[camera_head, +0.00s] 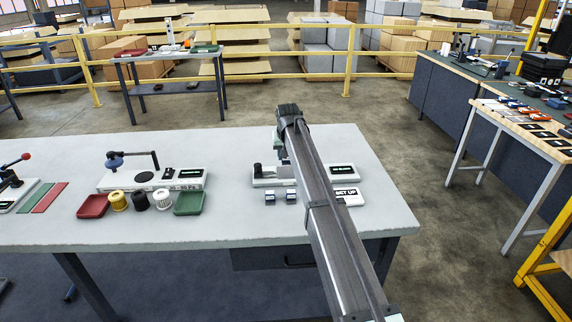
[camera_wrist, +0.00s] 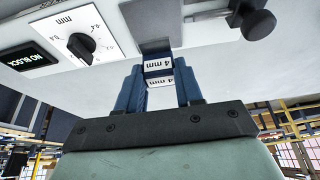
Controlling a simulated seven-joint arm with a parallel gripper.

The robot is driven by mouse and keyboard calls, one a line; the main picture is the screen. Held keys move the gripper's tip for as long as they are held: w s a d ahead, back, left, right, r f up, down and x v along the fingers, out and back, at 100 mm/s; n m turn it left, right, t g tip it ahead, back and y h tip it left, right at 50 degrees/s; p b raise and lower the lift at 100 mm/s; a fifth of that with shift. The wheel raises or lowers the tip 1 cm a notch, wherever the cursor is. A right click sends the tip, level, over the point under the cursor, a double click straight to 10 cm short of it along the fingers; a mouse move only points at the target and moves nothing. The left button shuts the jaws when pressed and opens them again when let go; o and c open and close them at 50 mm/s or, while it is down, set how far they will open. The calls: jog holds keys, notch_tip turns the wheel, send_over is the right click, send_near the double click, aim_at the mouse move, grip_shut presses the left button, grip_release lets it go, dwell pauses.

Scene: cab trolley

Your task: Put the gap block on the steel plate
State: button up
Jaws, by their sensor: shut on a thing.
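My gripper (camera_wrist: 158,72) has its two blue fingers shut on a gap block (camera_wrist: 158,82), a small block with white faces marked "4 mm". The block sits between the fingertips in the wrist view. A dark grey steel plate (camera_wrist: 155,46) shows just beyond the block, at the edge of the white gauge unit (camera_wrist: 38,28). I cannot tell whether block and plate touch. The unit's display (camera_wrist: 28,58) reads "NO BLOCK". In the head view my arm covers part of the gauge unit (camera_head: 318,177) and hides the held block and most of the gripper.
Two small blocks (camera_head: 291,195) lie on the white table (camera_head: 240,227) in front of the unit. A "SET UP" sign (camera_head: 347,196) lies to their right, partly behind my arm. Red (camera_head: 93,206) and green (camera_head: 189,203) trays and several spools stand at left.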

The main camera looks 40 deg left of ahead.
aim_at(286, 160)
jog(key=shift+f, duration=2.05)
jog(key=o, duration=1.1)
jog(key=shift+f, duration=0.1)
jog(key=v, duration=1.2)
